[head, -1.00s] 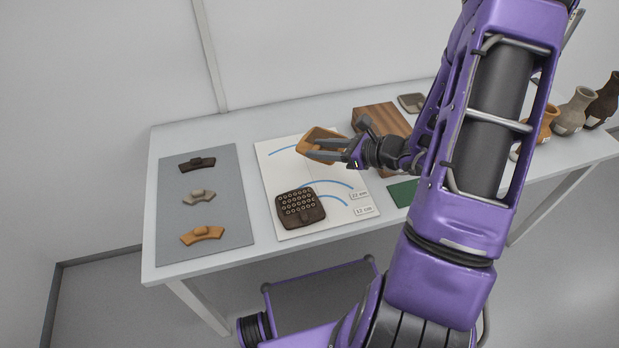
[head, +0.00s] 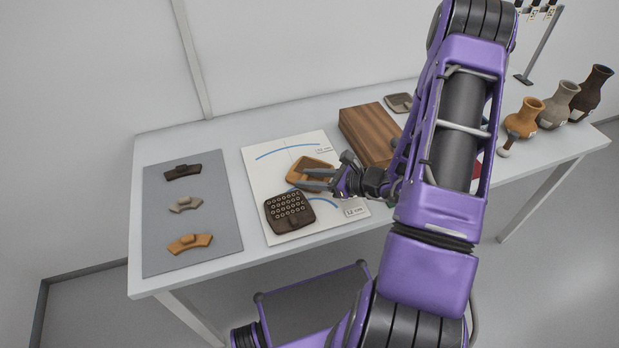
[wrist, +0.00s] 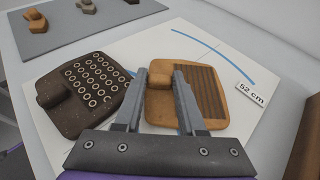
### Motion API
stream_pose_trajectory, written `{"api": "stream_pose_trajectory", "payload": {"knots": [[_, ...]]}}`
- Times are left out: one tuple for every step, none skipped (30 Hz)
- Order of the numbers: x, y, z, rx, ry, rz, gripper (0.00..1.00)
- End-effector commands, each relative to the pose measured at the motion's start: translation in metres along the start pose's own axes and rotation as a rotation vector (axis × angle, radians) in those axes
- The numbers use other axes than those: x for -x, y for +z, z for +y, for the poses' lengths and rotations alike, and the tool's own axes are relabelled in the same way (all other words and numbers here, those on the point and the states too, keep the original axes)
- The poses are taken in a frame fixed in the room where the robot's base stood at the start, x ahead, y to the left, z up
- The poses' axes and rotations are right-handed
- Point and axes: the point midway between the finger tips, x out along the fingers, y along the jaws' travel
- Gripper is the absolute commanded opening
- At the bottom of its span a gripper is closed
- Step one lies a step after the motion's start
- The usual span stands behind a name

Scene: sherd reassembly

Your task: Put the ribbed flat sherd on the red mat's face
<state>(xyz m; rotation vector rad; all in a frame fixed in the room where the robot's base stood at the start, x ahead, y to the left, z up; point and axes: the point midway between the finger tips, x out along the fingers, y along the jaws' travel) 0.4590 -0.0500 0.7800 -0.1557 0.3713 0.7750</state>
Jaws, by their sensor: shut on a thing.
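The ribbed flat sherd (head: 313,166) is an orange-brown square plate; its dark ribs show in the wrist view (wrist: 203,92). My gripper (head: 306,179) is shut on the raised knob of this sherd, with one finger on each side in the wrist view (wrist: 158,78). The sherd lies level over the white sheet, on it or just above; I cannot tell which. A small red patch (head: 478,166), perhaps the red mat, shows at the right, mostly hidden behind my arm.
A dark sherd with ring marks (head: 290,212) lies on the white sheet (head: 262,168), close beside the held sherd. A wooden block (head: 368,130) stands to the right, with a grey sherd (head: 398,102) behind. A grey mat (head: 215,225) holds three pieces. Three vases (head: 525,120) stand far right.

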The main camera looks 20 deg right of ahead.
Motion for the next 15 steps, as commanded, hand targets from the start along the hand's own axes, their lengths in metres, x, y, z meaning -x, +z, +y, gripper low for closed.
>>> {"api": "stream_pose_trajectory", "payload": {"knots": [[-0.0011, -0.0025, 0.0000, 0.000, 0.000, 0.000, 0.00], [-0.0016, -0.0037, 0.0000, 0.000, 0.000, 0.000, 0.00], [-0.0015, -0.0038, 0.0000, 0.000, 0.000, 0.000, 0.41], [-0.0010, -0.0027, 0.0000, 0.000, 0.000, 0.000, 0.46], [-0.0010, -0.0025, 0.0000, 0.000, 0.000, 0.000, 0.52], [-0.0010, -0.0026, 0.0000, 0.000, 0.000, 0.000, 0.59], [-0.0010, -0.0026, 0.0000, 0.000, 0.000, 0.000, 0.64], [-0.0010, -0.0026, 0.0000, 0.000, 0.000, 0.000, 0.69], [-0.0010, -0.0026, 0.0000, 0.000, 0.000, 0.000, 0.69], [-0.0010, -0.0026, 0.0000, 0.000, 0.000, 0.000, 0.69], [-0.0010, -0.0026, 0.0000, 0.000, 0.000, 0.000, 0.69], [-0.0010, -0.0026, 0.0000, 0.000, 0.000, 0.000, 0.69], [-0.0010, -0.0026, 0.0000, 0.000, 0.000, 0.000, 0.69], [-0.0009, -0.0025, 0.0000, 0.000, 0.000, 0.000, 0.69], [-0.0008, -0.0022, 0.0000, 0.000, 0.000, 0.001, 0.69]]}}
